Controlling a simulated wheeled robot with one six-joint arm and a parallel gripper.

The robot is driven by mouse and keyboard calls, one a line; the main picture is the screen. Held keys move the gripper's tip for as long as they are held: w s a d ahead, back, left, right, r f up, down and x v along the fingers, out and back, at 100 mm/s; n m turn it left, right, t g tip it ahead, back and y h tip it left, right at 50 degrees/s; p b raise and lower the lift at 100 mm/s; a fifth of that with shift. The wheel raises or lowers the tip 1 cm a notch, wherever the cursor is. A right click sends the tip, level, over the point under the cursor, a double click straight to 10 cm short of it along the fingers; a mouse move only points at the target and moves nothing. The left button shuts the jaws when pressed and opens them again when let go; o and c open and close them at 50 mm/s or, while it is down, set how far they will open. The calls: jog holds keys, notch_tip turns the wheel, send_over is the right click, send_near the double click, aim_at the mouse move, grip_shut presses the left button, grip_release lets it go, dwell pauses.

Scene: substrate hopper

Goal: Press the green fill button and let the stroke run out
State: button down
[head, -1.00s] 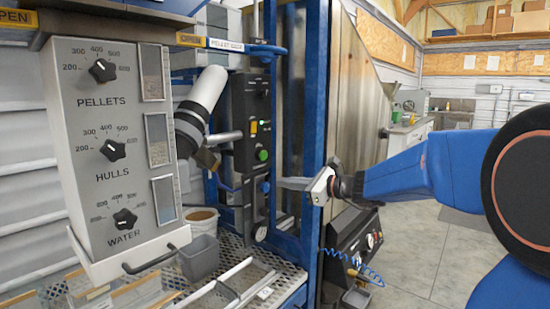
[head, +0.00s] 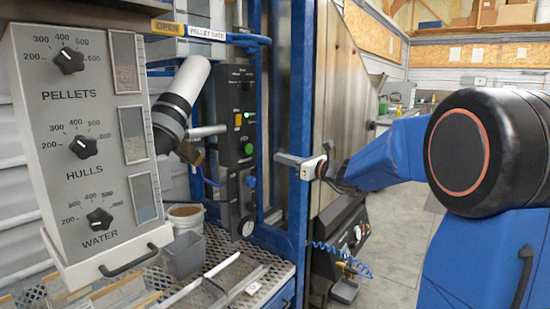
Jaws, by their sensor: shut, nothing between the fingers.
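The green button (head: 249,149) sits on the front of a tall black control box (head: 229,138) left of the blue post. The fingertips appear just right of and slightly below the button, with a visible gap in the picture. I cannot tell their gap in depth. The button is unobstructed.
A blue upright post (head: 302,100) stands behind my gripper. A dosing panel (head: 85,140) with PELLETS, HULLS and WATER knobs fills the left. A blue knob (head: 251,181) and a gauge (head: 246,227) are below the button. A white bucket (head: 186,215) and grey bin (head: 183,254) stand left.

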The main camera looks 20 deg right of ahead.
aim_at(250, 150)
jog(key=x, duration=1.1)
jog(key=shift+w+a, duration=0.25)
jog(key=shift+w, duration=0.1)
jog(key=shift+w+a, duration=0.2)
jog(key=shift+w, duration=0.1)
